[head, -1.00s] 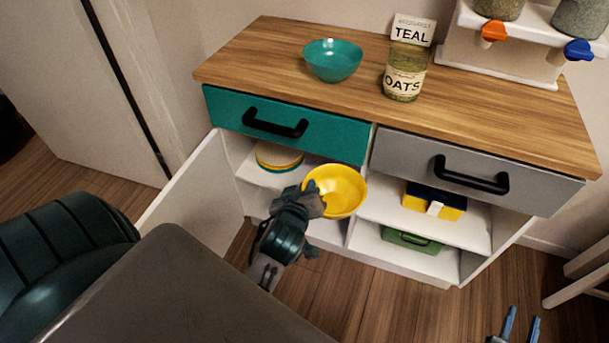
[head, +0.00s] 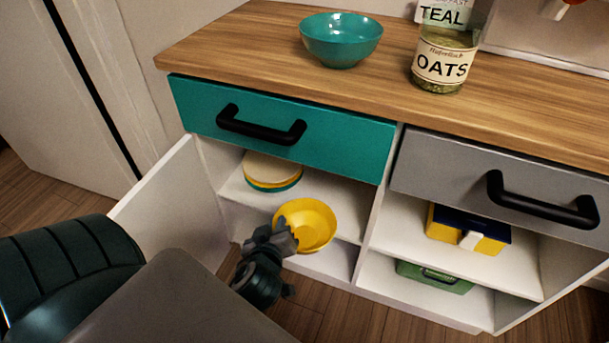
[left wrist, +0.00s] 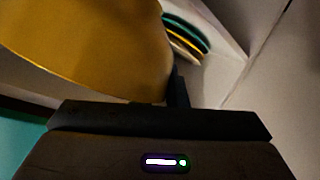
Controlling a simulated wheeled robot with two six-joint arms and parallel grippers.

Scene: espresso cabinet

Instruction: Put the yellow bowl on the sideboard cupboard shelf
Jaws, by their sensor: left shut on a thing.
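The yellow bowl (head: 308,224) is in the left opening of the sideboard, at the front of the upper shelf (head: 335,212), below the teal drawer. My left gripper (head: 281,236) is shut on the bowl's near left rim. In the left wrist view the yellow bowl (left wrist: 95,40) fills the upper left, close to the fingers. I cannot tell whether the bowl touches the shelf. My right gripper is not in view.
Stacked plates (head: 272,171) lie on the shelf behind and left of the bowl. An open white door (head: 172,215) stands at the left. The teal drawer (head: 285,130) is above. A divider (head: 378,205) stands right of the bowl. A teal bowl (head: 341,40) and oats jar (head: 443,62) stand on top.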

